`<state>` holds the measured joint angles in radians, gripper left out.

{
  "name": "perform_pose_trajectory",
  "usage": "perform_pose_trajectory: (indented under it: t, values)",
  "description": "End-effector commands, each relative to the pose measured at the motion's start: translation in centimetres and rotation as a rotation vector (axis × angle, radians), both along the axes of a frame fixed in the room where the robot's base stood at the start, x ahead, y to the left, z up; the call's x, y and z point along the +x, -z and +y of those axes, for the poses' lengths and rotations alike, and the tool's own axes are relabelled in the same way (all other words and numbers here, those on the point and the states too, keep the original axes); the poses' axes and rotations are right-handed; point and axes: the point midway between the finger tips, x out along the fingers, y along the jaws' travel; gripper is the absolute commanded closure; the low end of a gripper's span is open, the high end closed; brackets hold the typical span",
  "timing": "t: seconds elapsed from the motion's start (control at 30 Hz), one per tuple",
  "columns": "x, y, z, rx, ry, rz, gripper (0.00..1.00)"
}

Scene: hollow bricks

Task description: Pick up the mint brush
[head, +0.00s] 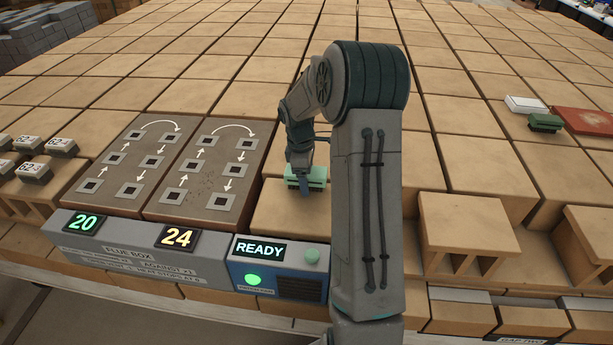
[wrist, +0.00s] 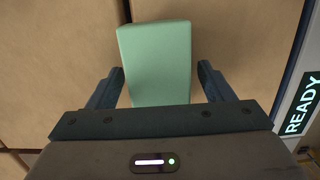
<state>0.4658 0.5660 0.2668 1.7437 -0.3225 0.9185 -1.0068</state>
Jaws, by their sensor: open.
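The mint brush (head: 312,176) sits on a tan brick surface just right of the dark flue panels in the head view. In the wrist view the mint brush (wrist: 157,60) is a pale green block lying between my two fingers. My gripper (wrist: 155,85) is open, with one finger on each side of the brush and a gap at each side. In the head view my gripper (head: 303,185) is over the brush, and my arm hides part of it. I cannot tell the exact height of the fingertips.
A blue-grey box with a READY display (head: 262,248) stands in front of the brush. Left of it are dark panels with square holes (head: 205,170). A darker green brush (head: 544,123), a white block (head: 526,104) and a red slab (head: 585,121) lie at the right.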

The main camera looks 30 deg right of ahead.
Motion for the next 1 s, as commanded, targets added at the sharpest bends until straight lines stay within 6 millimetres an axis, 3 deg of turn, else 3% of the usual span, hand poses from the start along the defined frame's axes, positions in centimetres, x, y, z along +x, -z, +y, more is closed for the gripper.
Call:
perform_pose_trajectory:
  t: [0.27, 0.43, 0.77, 1.0]
  values:
    - [0.0, 0.3, 0.0, 0.0, 0.0, -0.002, 0.28]
    - [0.0, 0.3, 0.0, 0.0, 0.0, -0.001, 0.76]
    - [0.0, 0.1, 0.0, 0.0, 0.0, -0.002, 0.76]
    - [0.1, -1.9, -0.1, -0.003, 0.0, -0.006, 0.76]
